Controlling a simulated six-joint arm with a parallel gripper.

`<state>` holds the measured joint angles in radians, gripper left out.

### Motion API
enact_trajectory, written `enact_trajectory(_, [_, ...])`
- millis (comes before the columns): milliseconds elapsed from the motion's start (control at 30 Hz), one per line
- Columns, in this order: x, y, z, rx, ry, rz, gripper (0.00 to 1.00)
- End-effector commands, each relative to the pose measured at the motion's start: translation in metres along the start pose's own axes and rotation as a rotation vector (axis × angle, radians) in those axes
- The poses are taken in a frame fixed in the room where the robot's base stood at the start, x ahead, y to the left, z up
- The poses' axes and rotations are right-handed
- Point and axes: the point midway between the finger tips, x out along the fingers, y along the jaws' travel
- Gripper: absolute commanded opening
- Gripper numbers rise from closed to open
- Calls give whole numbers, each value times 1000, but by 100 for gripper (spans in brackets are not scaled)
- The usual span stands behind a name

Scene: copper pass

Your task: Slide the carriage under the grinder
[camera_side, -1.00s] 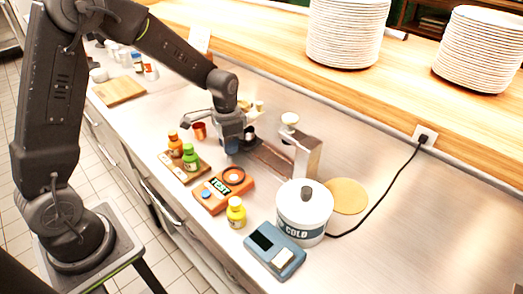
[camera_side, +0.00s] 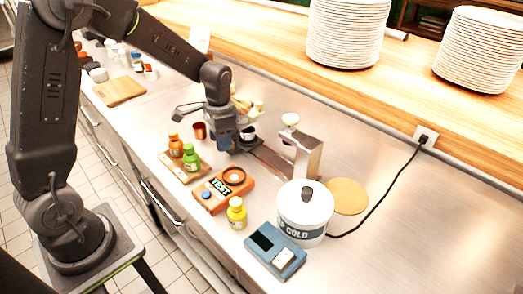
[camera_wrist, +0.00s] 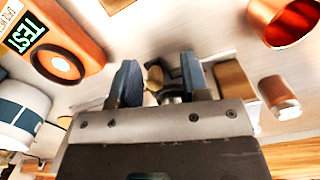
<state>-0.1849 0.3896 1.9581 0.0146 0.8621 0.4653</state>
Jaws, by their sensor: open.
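The grinder (camera_side: 308,155) is a metal post with a cream knob on top, standing at mid-counter in the side view. A dark rail (camera_side: 270,158) runs from its foot toward my gripper. The carriage seems to be the small dark and pale piece (camera_side: 248,133) at the rail's left end, apart from the grinder post. My gripper (camera_side: 226,142) is open, low beside that piece, and partly hides it. In the wrist view, the open fingers (camera_wrist: 160,82) stand either side of a small beige knob and grey metal part (camera_wrist: 172,93). I cannot tell whether they touch it.
The orange TEST unit (camera_side: 222,188), a wooden tray (camera_side: 185,172) with orange and green bottles, and a yellow bottle (camera_side: 236,212) stand in front. A copper cup (camera_side: 199,130) is left of my gripper. The COLD pot (camera_side: 305,208) and blue scale (camera_side: 274,250) stand at right.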

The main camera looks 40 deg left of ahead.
Motion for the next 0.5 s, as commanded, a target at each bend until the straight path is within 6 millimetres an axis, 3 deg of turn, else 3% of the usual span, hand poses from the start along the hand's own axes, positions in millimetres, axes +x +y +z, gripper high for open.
enact_trajectory(33, [-18, -16, -13, -37, 69, -29, 43])
enact_trajectory(500, [-48, -11, -11, -31, 66, -21, 43])
